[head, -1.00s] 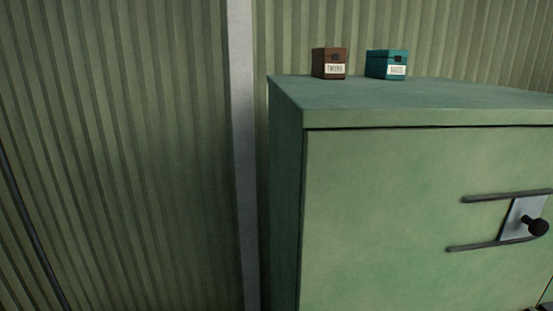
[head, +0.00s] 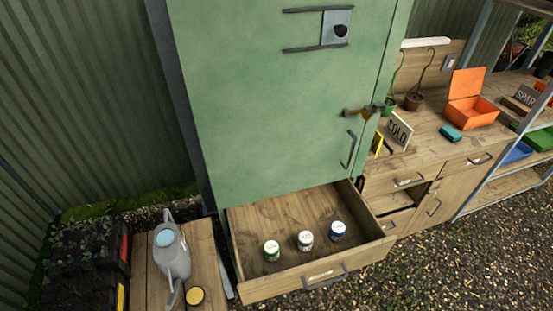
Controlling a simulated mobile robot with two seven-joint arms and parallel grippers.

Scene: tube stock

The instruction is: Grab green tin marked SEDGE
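An open wooden drawer (head: 318,269) juts out below a green cabinet (head: 270,110). Three small tins stand upright in it. The left one is a green tin (head: 271,250) with a white label; the lettering is too small to read. A whitish tin (head: 305,241) stands in the middle and a blue tin (head: 338,231) on the right. Neither of my grippers is in view.
Dark crates (head: 85,265) stand further left. A workbench (head: 435,140) with an orange box (head: 470,105) is at right. Gravel (head: 450,260) lies open in front.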

